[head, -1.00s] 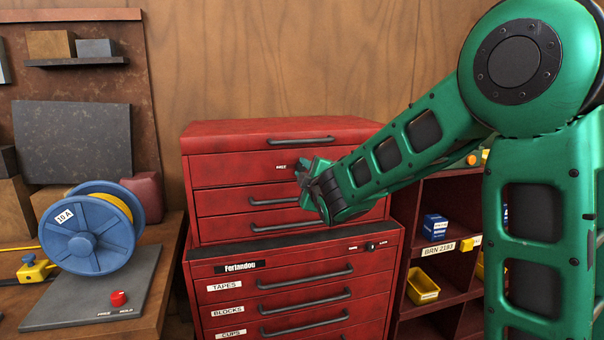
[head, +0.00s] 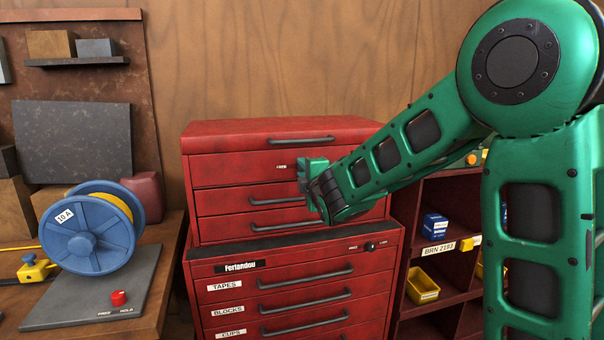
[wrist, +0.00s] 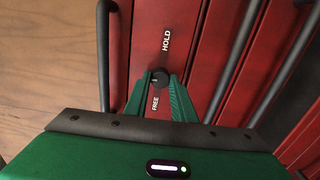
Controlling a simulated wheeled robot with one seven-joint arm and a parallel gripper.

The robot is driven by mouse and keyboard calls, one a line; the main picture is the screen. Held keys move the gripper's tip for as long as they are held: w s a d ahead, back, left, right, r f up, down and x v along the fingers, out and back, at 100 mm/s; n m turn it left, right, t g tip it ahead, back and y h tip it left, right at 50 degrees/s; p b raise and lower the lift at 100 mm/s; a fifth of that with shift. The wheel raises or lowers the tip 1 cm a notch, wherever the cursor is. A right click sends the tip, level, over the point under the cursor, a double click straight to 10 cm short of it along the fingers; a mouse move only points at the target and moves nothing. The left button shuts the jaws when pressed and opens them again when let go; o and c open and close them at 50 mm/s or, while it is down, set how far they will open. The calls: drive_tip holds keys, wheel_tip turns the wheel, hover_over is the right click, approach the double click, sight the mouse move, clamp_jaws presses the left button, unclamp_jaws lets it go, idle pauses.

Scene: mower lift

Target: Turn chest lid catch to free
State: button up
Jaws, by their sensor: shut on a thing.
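The red tool chest's lid (head: 235,135) is down, with a dark bar handle (head: 300,140). The lid catch is a small round black knob (wrist: 159,77) on the red front just under the lid, between the printed words FREE (wrist: 155,103) and HOLD (wrist: 166,40). My gripper (wrist: 159,86) is shut on the knob, one green finger on each side. I cannot tell which word the knob points to. In the head view my gripper (head: 303,176) is at the chest front and hides the knob.
Below are closed drawers with bar handles and a lower cabinet (head: 290,285) with its own black knob (head: 370,246). A blue reel (head: 88,235) and a red knob (head: 118,298) are on the bench at left. Red shelves (head: 440,270) with bins stand at right.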

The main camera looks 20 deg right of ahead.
drive_tip(key=shift+a+f, duration=0.25)
drive_tip(key=o, duration=1.1)
drive_tip(key=shift+c, duration=0.2)
drive_tip(key=shift+d+r, duration=0.1)
drive_tip(key=shift+s, duration=0.15)
drive_tip(key=s, duration=1)
drive_tip(key=shift+s, duration=0.2)
